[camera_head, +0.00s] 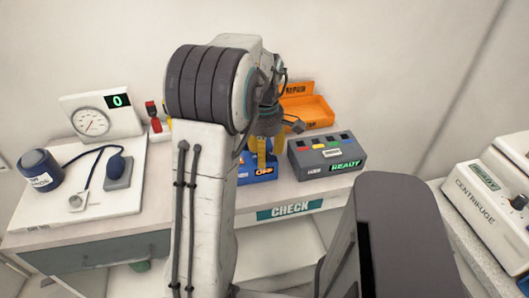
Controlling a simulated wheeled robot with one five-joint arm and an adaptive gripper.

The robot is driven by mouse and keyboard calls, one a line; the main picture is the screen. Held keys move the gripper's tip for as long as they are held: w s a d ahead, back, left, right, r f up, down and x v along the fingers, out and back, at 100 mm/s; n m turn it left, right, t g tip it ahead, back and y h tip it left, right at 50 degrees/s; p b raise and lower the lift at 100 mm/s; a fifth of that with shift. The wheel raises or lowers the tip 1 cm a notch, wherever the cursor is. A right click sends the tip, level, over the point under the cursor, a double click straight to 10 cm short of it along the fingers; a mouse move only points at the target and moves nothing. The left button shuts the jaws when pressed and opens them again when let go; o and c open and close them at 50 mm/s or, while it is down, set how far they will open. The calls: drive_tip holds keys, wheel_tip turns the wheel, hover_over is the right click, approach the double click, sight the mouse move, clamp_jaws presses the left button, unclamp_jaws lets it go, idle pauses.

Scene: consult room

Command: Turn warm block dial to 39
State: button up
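A blue device (257,176) with an orange "OFF" display (264,171) stands on the counter, mostly hidden behind my arm and gripper. It may be the warm block, but I cannot read a name on it. No dial or number 39 shows on its visible part. My gripper (262,158) points down at this device, with yellow fingers just above or in front of it. The arm partly covers the gripper. I cannot tell whether the fingers touch the device, or whether they are open or shut.
A dark box with a green "READY" display (345,166) stands right of the blue device. An orange bin (312,109) is behind. A pressure gauge (101,115), blue cuff (40,170) and bulb are at left. A centrifuge (496,205) stands right. A "CHECK" label (290,209) marks the counter front.

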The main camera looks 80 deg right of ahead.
clamp_jaws()
idle(0.5)
